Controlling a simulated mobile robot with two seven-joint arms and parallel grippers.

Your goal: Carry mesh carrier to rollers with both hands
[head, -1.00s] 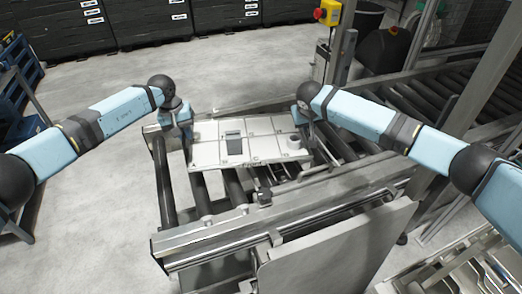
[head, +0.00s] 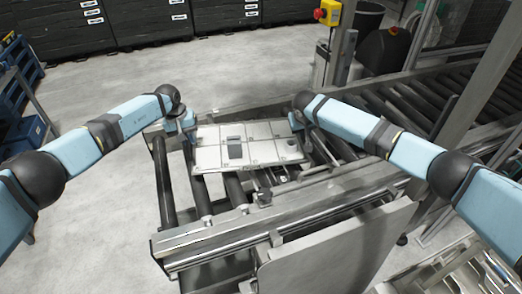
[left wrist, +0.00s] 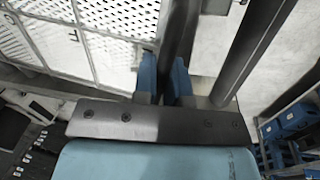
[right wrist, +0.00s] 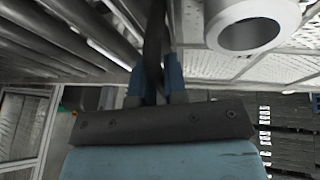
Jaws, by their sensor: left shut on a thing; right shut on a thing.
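The mesh carrier (head: 265,152) is a flat pale grey tray with panel lines and a dark rectangle on top, in the middle of the head view. It spans between my two grippers over the rollers (head: 165,185); I cannot tell whether it touches them. My left gripper (head: 190,132) is shut at its left end. In the left wrist view my blue fingers (left wrist: 165,78) close on a dark bar beside the perforated mesh (left wrist: 115,50). My right gripper (head: 297,122) is shut at its right end. In the right wrist view my fingers (right wrist: 155,78) hold a dark bar, with mesh (right wrist: 215,64) behind.
A metal frame rail (head: 215,235) and a grey panel (head: 335,250) stand in front of the rollers. A roller conveyor (head: 440,95) continues to the right past a metal post (head: 470,105). Black cabinets (head: 130,25) line the back. Grey floor (head: 95,205) is clear at left.

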